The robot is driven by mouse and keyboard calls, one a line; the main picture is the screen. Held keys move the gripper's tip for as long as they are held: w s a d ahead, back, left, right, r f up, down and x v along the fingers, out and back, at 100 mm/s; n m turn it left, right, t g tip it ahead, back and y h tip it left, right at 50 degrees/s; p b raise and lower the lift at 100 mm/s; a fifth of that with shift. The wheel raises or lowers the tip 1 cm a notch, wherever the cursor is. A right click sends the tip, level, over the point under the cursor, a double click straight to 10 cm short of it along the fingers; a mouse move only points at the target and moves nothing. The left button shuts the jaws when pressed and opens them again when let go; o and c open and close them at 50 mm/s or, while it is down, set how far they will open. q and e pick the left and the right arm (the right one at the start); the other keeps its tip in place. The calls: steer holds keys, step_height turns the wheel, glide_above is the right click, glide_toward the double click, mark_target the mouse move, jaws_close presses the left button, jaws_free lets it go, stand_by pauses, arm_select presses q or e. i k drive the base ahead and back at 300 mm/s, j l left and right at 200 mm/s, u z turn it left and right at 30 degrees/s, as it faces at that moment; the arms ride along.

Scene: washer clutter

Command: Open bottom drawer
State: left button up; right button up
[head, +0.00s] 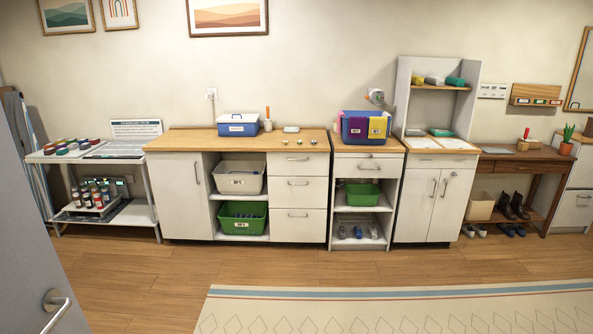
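A long white cabinet with a wooden top (250,140) stands against the back wall. Its right section has a stack of three white drawers: the top drawer (310,164), the middle drawer (312,192) and the bottom drawer (312,226). All three look shut, their fronts flush. The bottom drawer is the tallest and has a bar handle (298,215) near its upper edge. Another white cabinet (572,208) at the far right edge also has drawer-like fronts and is partly cut off. Neither of my grippers shows in the head view.
Wooden floor (150,275) lies clear before the cabinets, with a pale rug (400,315) at the front right. A grey door (40,220) with a lever handle stands close at left. A green bin (243,226) sits on the open shelf left of the drawers.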

mark_target(287, 224)
steer(key=i, duration=3.8)
